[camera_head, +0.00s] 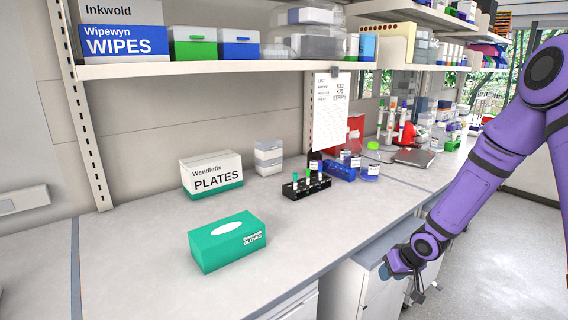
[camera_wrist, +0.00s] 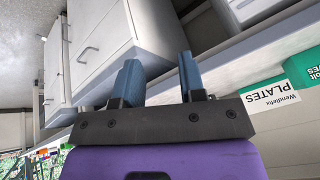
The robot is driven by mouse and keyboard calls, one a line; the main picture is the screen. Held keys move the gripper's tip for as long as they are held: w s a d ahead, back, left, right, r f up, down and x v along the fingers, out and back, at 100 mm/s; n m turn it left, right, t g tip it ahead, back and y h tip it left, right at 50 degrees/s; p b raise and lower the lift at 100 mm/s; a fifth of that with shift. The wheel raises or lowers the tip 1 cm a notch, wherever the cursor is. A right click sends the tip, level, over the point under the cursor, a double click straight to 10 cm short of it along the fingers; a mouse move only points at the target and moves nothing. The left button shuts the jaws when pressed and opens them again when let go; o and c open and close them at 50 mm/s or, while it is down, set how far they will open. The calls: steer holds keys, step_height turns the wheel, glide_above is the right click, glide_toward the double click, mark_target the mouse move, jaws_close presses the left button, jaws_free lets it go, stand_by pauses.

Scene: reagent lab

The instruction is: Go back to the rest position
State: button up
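My gripper (camera_head: 389,269) hangs at the end of my purple arm, low in front of the bench edge at the lower right of the head view. It is beside the white cabinet fronts and clear of the benchtop. In the wrist view, the two blue-grey fingers of my gripper (camera_wrist: 159,75) stand apart with an empty gap between them. Nothing is held.
The bench (camera_head: 150,270) carries a green glove box (camera_head: 227,243), a PLATES box (camera_head: 212,175), a black tube rack (camera_head: 306,188) and bottles farther back. A loaded shelf (camera_head: 200,68) hangs above. White cabinets (camera_wrist: 103,45) lie close to my gripper. Open floor (camera_head: 500,270) lies right.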

steer(key=s+d+r+h, duration=0.1)
steer(key=s+r+h, duration=0.15)
steer(key=r, duration=0.65)
steer(key=s+d+r+m+h, duration=0.1)
steer(key=s+r, duration=0.3)
steer(key=r, duration=0.4)
steer(key=s+d+r+h, duration=0.2)
steer(key=s+r, duration=0.1)
steer(key=r, duration=0.6)
steer(key=s+a+r, duration=0.1)
steer(key=s+r, duration=0.2)
steer(key=s, duration=0.4)
steer(key=s+a+r+y, duration=0.1)
steer(key=s+r, duration=0.3)
steer(key=s, duration=0.3)
steer(key=s+a+r+t+y, duration=0.1)
steer(key=s+r, duration=0.3)
steer(key=s, duration=0.4)
steer(key=shift+a+r+m, duration=0.2)
steer(key=shift+a+m, duration=0.2)
steer(key=shift+a, duration=0.2)
steer(key=shift+y, duration=0.25)
